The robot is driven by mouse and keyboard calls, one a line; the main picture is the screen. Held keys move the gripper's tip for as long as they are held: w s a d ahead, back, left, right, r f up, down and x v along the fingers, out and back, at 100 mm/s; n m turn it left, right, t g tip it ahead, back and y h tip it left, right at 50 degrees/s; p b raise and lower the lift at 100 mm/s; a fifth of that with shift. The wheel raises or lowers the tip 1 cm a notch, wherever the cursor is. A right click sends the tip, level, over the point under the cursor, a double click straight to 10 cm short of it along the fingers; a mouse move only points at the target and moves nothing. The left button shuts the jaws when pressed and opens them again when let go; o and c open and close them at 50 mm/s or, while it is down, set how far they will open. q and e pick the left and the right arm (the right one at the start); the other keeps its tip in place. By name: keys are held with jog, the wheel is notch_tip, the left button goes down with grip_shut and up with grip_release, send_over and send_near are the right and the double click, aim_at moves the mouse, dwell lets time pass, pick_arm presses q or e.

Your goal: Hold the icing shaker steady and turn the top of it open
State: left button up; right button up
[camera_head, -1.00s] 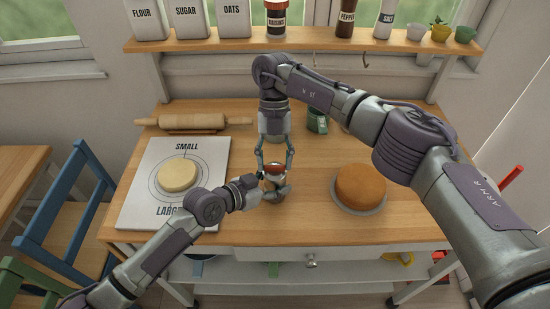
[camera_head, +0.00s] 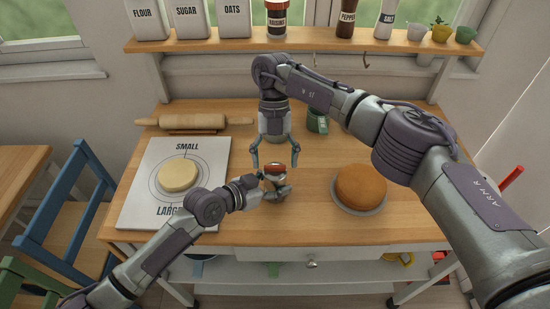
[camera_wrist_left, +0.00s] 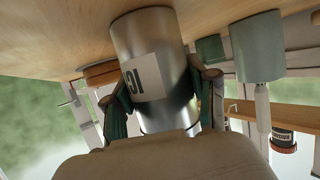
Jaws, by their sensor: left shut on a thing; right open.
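The icing shaker (camera_head: 277,181) stands upright near the front middle of the worktop, with a reddish lid (camera_head: 274,167). My left gripper (camera_head: 277,191) is shut around its metal body from the left. In the left wrist view the shaker (camera_wrist_left: 145,35) appears inverted, its partly visible label between the fingers (camera_wrist_left: 160,103); its lid end is hidden there. My right gripper (camera_head: 275,164) reaches down from behind with its fingers spread, one on each side of the lid. Gaps show between the fingers and the lid.
A cake on a plate (camera_head: 345,204) stands to the right. A white board (camera_head: 143,184) with a pale round piece (camera_head: 178,173) lies to the left. A rolling pin (camera_head: 195,122) and a green mug (camera_head: 317,121) are behind.

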jog(key=v, duration=0.7)
jog(key=shift+r, duration=0.2)
jog(key=shift+w, duration=0.15)
pick_arm(q)
jog(key=o, duration=1.3)
